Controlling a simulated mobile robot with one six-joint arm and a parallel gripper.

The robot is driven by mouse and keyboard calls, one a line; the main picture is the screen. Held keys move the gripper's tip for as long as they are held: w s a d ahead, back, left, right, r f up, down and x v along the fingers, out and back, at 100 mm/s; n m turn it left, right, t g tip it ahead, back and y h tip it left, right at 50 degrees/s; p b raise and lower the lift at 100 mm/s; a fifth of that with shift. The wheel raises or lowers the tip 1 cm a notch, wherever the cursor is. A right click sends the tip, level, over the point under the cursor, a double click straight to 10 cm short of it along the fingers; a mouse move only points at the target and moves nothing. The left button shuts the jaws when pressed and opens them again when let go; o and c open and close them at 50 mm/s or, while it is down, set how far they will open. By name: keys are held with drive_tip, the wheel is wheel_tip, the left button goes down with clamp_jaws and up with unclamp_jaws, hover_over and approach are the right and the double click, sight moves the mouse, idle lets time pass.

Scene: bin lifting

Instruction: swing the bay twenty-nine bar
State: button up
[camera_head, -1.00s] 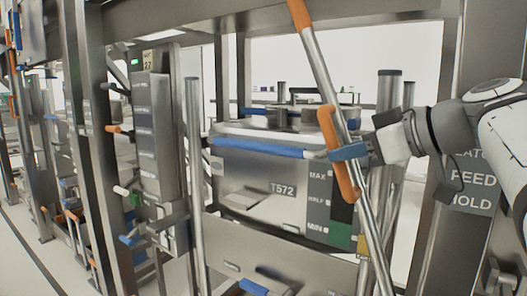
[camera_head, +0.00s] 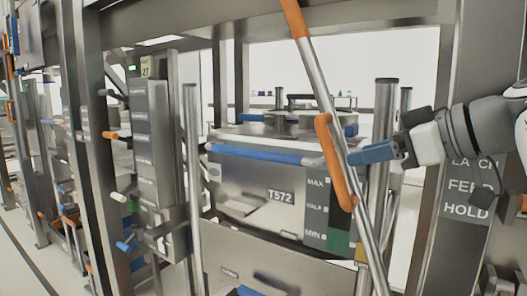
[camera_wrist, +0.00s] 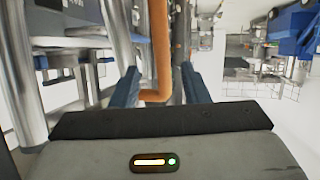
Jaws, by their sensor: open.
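A long steel bar (camera_head: 318,82) with an orange tip and an orange side handle (camera_head: 333,160) leans at a slant across the bay. No bay number shows on it. My gripper (camera_head: 353,158) has blue fingers and is open, at the right side of the bar near the handle. In the wrist view my gripper (camera_wrist: 160,78) is spread, and the orange handle (camera_wrist: 160,50) appears between the two fingers. Nothing is gripped. I cannot tell whether a finger touches the bar.
A steel bin (camera_head: 240,185) marked T572 with a blue-edged lid stands behind the bar. A post (camera_head: 466,110) with a LATCH, FEED, HOLD plate (camera_head: 468,190) is at right. A lever panel (camera_head: 155,140) below a 27 tag is at left.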

drive_tip(key=shift+v, duration=1.4)
drive_tip(key=shift+c, duration=0.4)
